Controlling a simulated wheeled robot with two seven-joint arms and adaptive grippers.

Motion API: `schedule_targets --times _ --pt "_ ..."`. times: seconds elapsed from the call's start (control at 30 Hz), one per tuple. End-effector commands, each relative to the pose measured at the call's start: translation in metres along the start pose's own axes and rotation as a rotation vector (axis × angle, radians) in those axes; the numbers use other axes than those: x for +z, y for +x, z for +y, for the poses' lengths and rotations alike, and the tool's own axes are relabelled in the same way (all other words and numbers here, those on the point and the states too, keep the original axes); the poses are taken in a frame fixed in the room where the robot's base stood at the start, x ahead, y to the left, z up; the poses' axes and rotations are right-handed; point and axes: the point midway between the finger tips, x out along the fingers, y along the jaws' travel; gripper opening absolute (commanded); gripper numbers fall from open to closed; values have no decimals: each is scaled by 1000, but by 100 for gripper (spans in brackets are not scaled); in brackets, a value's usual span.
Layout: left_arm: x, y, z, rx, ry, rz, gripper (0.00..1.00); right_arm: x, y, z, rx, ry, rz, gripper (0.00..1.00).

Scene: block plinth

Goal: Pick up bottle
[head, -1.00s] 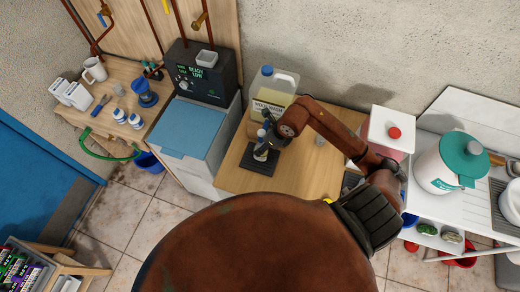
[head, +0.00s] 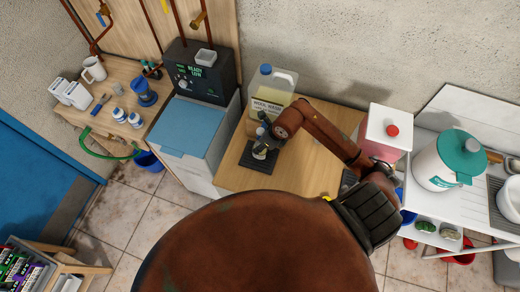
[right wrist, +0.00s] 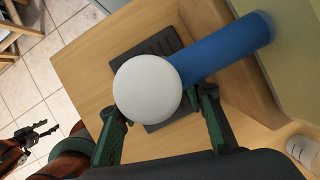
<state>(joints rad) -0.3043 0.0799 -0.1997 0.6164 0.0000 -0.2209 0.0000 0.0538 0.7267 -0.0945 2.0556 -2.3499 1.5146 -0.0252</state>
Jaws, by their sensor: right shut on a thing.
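I cannot tell whether the bottle's base touches the mat. My left gripper (right wrist: 38,137) shows small at the left of the wrist view, away from the bottle; its opening is unclear.
A large jug (head: 278,88) with a blue cap stands close behind the bottle. A white and pink box (head: 388,134) stands to the right, and a blue-lidded cabinet (head: 192,127) to the left.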

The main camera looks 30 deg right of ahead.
Motion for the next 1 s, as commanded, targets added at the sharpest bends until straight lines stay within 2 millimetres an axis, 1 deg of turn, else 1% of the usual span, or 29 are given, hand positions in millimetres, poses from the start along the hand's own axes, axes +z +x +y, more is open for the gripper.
schedule_targets --times 0.03,0.2,0.23,0.27,0.53,0.7,0.87,1.0 --pt "-2 0 0 0 0 2 50 0 0 0 0 0 1 20" --pt "-6 0 0 0 1 8 50 0 0 0 0 0 1 9" --pt "-7 0 0 0 1 9 50 0 0 0 0 0 0 9" --pt "-7 0 0 0 1 9 50 0 0 0 0 0 0 5" --pt "-9 1 0 0 2 12 50 2 -3 0 -1 -1 -1 4" --pt "-8 6 0 0 2 11 50 6 -15 -1 -3 -2 -1 4" --pt "-6 12 1 0 2 9 50 -26 -24 -1 -2 -1 5 4" --pt "-4 20 1 1 2 7 50 -59 -37 -1 -3 0 8 4"
